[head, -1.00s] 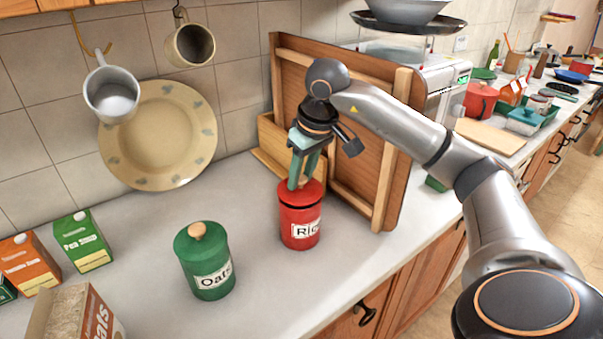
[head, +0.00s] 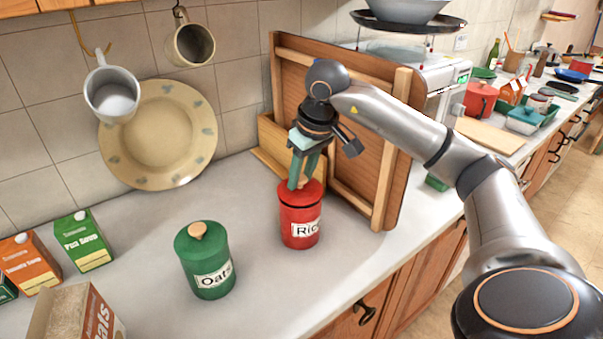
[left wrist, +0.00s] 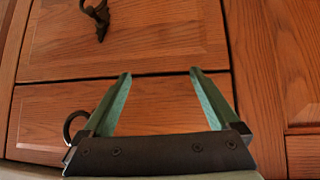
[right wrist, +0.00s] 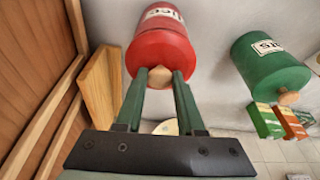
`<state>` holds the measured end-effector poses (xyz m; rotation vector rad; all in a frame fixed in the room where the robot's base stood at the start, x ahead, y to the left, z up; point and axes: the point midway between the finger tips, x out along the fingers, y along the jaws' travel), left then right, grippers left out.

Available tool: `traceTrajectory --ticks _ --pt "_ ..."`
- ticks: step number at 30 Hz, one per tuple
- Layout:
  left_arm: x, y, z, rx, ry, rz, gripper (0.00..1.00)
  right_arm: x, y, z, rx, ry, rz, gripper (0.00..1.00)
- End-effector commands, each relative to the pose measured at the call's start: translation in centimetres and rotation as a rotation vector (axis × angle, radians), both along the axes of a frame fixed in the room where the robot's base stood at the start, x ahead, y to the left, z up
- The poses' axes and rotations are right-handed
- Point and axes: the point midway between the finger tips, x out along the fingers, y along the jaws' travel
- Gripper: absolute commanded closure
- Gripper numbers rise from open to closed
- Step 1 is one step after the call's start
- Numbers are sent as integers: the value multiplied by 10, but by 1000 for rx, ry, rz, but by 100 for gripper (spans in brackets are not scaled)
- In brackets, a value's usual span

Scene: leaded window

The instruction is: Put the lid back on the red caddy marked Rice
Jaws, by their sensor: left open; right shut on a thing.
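The red caddy marked Rice (head: 292,236) stands upright on the counter in front of the leaning wooden board. Its red lid (head: 313,196) sits on its top, with no clear gap between them in the head view. My right gripper (head: 303,184) is above the caddy, shut on the lid's wooden knob, which also shows between the fingertips in the right wrist view (right wrist: 160,74). The fingers partly hide the knob. My left gripper (left wrist: 160,73) is open and empty, facing wooden cabinet fronts in the left wrist view; it is outside the head view.
A green Oats caddy (head: 212,268) with its lid on stands to the left. A wooden board (head: 355,125) leans close behind the red caddy, beside a low wooden box (head: 266,160). Cartons (head: 88,242) stand at far left. The counter between the two caddies is clear.

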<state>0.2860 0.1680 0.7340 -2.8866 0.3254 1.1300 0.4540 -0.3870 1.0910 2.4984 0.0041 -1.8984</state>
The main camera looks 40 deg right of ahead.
Motion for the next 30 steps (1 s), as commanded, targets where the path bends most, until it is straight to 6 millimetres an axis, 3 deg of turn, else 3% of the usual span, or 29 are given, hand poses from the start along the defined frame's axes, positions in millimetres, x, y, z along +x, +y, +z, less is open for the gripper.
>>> traceTrajectory --ticks 29,30 --pt "0 0 2 0 0 0 5 0 0 -2 0 0 0 100" --pt "0 0 2 0 0 0 5 0 0 -2 0 0 0 60"
